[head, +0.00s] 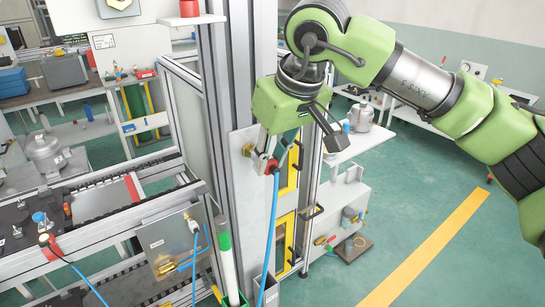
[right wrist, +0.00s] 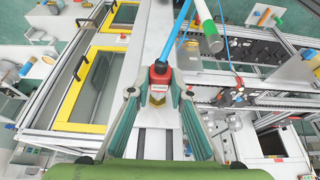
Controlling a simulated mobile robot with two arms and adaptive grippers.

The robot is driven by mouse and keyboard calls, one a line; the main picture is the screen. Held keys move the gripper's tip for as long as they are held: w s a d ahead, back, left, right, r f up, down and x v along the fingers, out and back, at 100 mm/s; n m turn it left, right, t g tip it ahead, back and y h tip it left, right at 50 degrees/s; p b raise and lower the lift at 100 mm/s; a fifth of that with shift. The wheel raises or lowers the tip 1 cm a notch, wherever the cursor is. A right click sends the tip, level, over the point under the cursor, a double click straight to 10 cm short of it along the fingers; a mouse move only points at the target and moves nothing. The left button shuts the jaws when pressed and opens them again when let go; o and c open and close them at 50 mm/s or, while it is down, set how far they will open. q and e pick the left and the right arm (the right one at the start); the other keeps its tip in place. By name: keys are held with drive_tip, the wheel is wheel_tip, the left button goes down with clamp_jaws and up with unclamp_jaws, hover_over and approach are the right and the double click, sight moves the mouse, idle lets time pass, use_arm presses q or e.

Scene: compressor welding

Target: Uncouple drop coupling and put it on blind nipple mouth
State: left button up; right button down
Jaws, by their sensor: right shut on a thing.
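The drop coupling is a red fitting (head: 271,166) with a blue hose (head: 271,230) hanging from it. My right gripper (head: 277,150) is shut on the coupling in front of the upright metal post. In the right wrist view the red coupling (right wrist: 160,78) sits between my right fingertips (right wrist: 158,84). A brass fitting (head: 248,150), which looks like the blind nipple, is on a pale plate on the post, just left of the coupling. In the right wrist view the brass part (right wrist: 157,99) lines up with the coupling; I cannot tell whether they are joined. My left gripper is out of view.
A metal post (head: 213,110) stands close to the right gripper. Yellow-framed panels (head: 287,171) are behind it. A white-and-green cylinder (head: 226,255) stands below left. A conveyor frame (head: 110,232) fills the left. Green floor (head: 430,210) is open at right.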

drive_tip(key=shift+w+a+p, duration=0.5)
drive_tip(key=shift+w+a, duration=0.05)
drive_tip(key=shift+w, duration=0.2)
idle(0.4)
drive_tip(key=c, duration=1.8)
unclamp_jaws()
drive_tip(key=shift+o, duration=0.2)
drive_tip(key=v, duration=1.2)
drive_tip(key=shift+w+a, duration=0.1)
drive_tip(key=shift+w, duration=0.05)
